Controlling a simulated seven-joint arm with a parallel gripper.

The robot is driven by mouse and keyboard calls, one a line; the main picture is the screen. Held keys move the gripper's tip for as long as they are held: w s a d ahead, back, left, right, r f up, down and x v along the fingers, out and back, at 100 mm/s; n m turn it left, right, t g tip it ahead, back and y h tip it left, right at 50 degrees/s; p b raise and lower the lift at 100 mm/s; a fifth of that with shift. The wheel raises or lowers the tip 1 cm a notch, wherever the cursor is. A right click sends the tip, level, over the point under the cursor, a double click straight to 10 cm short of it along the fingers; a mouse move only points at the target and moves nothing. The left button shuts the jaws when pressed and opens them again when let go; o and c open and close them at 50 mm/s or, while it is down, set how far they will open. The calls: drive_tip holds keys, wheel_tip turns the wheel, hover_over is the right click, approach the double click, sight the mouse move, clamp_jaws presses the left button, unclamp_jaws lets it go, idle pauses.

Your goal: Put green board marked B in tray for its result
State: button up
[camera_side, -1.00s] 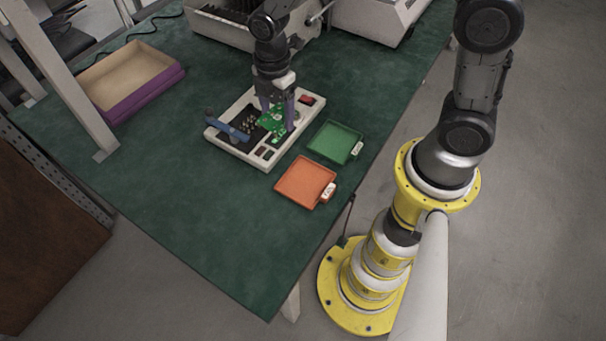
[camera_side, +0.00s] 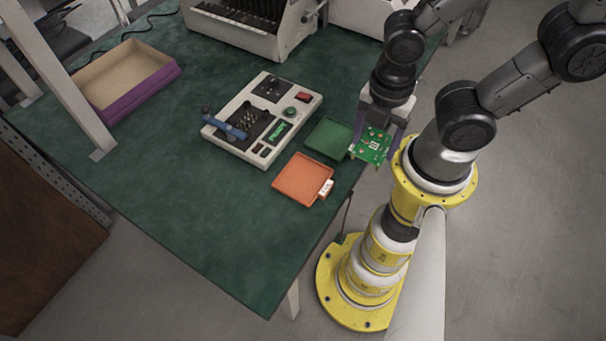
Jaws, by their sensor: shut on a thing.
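My gripper (camera_side: 378,128) is shut on a green circuit board (camera_side: 371,146). It holds the board in the air at the near right edge of the green tray (camera_side: 326,137), overlapping that tray's right side in the picture. The board is tilted toward the camera, and a marking on it is too small to read. The orange tray (camera_side: 297,180) lies just left and in front of the green tray. Both trays look empty. The white test fixture (camera_side: 233,143) stands left of the trays, with a blue lever (camera_side: 222,124) and a lit green display (camera_side: 278,131).
A purple-sided box (camera_side: 140,97) stands empty at the back left. A grey rack machine (camera_side: 255,38) stands at the back. A white post (camera_side: 65,80) rises at the left. The front of the green table (camera_side: 200,220) is clear.

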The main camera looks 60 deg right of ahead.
drive_tip(key=w+a+f, duration=0.3)
drive_tip(key=w+f, duration=0.1)
drive_tip(key=w, duration=0.3)
hover_over(303, 179)
drive_tip(key=f, duration=0.5)
drive_tip(key=shift+s+d+f, duration=0.1)
drive_tip(key=shift+s+f, duration=0.05)
drive_tip(key=shift+s, duration=0.05)
drive_tip(key=shift+w+f, duration=0.2)
drive_tip(key=shift+f, duration=1.6)
drive_tip(key=shift+f, duration=0.2)
drive_tip(key=o, duration=0.8)
drive_tip(key=shift+o, duration=0.2)
drive_tip(key=shift+r, duration=0.15)
